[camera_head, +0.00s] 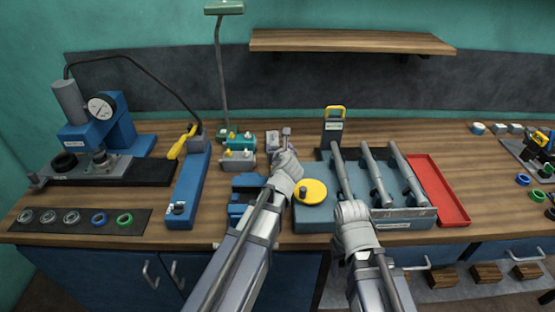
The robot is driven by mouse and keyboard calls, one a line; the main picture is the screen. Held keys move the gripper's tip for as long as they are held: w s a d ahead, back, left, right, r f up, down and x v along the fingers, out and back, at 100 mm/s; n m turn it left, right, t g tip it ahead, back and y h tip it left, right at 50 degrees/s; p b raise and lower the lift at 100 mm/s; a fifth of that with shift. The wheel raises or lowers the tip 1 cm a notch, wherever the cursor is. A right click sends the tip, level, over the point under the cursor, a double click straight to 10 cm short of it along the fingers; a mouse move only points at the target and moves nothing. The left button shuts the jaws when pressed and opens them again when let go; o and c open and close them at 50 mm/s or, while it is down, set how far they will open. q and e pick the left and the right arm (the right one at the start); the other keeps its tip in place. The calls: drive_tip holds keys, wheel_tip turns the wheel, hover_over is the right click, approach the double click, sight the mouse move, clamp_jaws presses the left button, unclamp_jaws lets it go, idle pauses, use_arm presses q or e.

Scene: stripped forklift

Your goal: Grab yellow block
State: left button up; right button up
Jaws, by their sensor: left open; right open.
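No plain yellow block stands out. My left gripper (286,142) is open above the bench, left of and beyond the disc, close to small parts. My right gripper (346,205) is open at the front of the blue rod tray (408,214), right of the disc. Its fingertips are hard to make out against the rods.
Grey rods (377,170) lie in the blue tray, with a red tray (438,190) to its right. Small valve parts (238,150) stand left of my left gripper. A gauge press (100,130) fills the far left. A shelf (350,41) hangs above the back.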

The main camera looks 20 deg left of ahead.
use_arm(q)
wheel_tip(320, 180, down, 8)
drive_tip(key=b, duration=0.8)
drive_tip(key=shift+s, duration=0.1)
drive_tip(key=b+x, duration=0.3)
drive_tip(key=x, duration=0.4)
drive_tip(key=shift+w+f, duration=0.2)
drive_tip(key=shift+w, duration=0.1)
drive_tip(key=shift+s+r, duration=0.1)
clamp_jaws()
